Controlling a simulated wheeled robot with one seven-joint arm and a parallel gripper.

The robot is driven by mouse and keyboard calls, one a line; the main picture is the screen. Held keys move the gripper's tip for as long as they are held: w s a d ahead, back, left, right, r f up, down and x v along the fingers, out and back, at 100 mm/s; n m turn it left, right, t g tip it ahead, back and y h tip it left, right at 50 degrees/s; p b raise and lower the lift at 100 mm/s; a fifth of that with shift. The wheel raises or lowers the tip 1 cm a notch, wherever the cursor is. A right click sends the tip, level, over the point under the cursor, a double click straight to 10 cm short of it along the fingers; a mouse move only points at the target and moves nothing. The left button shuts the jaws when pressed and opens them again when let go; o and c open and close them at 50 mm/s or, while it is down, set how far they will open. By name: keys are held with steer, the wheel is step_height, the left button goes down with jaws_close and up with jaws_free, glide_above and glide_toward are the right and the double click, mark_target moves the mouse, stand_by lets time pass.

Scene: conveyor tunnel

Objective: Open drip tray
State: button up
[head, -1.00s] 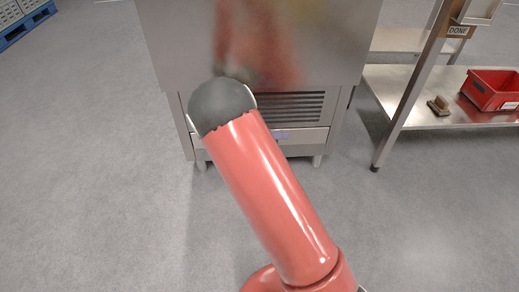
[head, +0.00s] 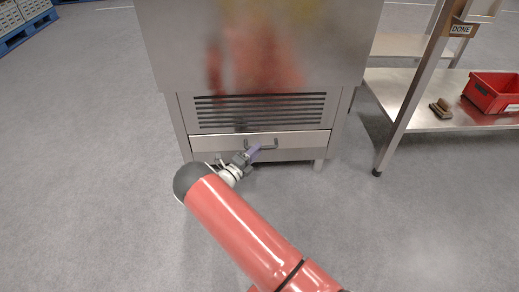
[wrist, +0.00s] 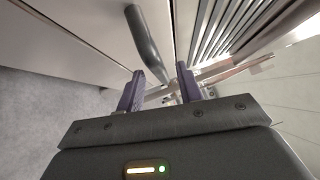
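The drip tray (head: 305,141) is a wide, low metal drawer front under the vent slots of a steel machine, and it looks closed. Its dark bar handle (head: 275,144) is at the middle of the front; my gripper partly covers its left part. My gripper (head: 252,153) is at the left part of the handle in the head view. In the wrist view, my gripper (wrist: 160,88) has its two purple fingers apart, and the grey handle (wrist: 147,45) runs down toward the gap between them. I cannot tell whether the fingers touch it.
The steel machine (head: 260,50) stands above the tray, with vent slots (head: 260,110). To the right is a metal shelf table (head: 400,118) with a red bin (head: 492,92) and a brown brush-like object (head: 440,107). The grey floor in front is clear.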

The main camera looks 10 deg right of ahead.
steer(key=shift+x, duration=1.2)
jaws_close()
